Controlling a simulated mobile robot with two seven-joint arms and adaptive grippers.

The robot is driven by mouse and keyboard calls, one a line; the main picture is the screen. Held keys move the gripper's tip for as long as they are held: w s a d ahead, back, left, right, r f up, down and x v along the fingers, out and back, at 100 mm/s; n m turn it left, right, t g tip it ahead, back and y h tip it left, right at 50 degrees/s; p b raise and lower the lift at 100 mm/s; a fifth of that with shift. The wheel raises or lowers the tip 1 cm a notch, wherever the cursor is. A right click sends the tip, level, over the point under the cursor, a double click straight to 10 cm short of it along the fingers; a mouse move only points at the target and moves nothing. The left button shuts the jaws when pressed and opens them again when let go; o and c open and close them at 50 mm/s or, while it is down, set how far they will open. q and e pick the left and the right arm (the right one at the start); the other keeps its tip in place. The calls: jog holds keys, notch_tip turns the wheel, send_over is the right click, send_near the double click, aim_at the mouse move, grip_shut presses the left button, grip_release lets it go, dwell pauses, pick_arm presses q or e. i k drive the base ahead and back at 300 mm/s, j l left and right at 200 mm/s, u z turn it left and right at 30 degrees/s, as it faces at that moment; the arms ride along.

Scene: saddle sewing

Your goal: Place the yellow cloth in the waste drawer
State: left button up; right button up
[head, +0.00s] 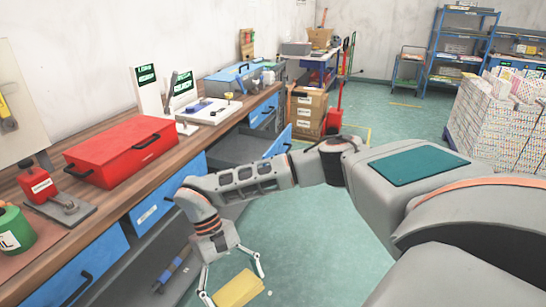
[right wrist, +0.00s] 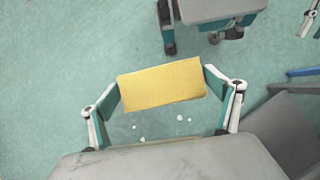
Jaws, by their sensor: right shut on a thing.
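The yellow cloth (head: 238,288) is a flat yellow block-like piece at the bottom of the head view. My right gripper (head: 233,279) is shut on it and holds it over the green floor, to the right of the workbench drawers. In the right wrist view the cloth (right wrist: 161,84) spans between both finger pads of the right gripper (right wrist: 162,85). An open grey drawer with a blue front (head: 278,143) sticks out under the bench. No visible label tells which drawer is for waste. A white part at the top right edge of the right wrist view may be my left gripper (right wrist: 309,21).
The wooden workbench (head: 107,198) carries a red toolbox (head: 120,150) and a green can (head: 14,230). A low grey drawer or panel (head: 150,283) lies left of the cloth. Small white bits (right wrist: 180,118) show near the cloth. Cartons (head: 308,112) stand farther back.

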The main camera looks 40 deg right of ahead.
aim_at(251, 150)
jog(key=i+l+z, duration=0.15)
jog(key=l, duration=0.25)
jog(key=i+l+z, duration=0.2)
jog(key=l, duration=0.15)
jog(key=i+l, duration=0.2)
jog(key=l, duration=0.15)
jog(key=i+l, duration=0.2)
jog(key=l, duration=0.15)
jog(key=i+l, duration=0.2)
jog(key=l, duration=0.2)
jog(key=i+l, duration=0.2)
jog(key=l, duration=0.15)
jog(key=z, duration=0.05)
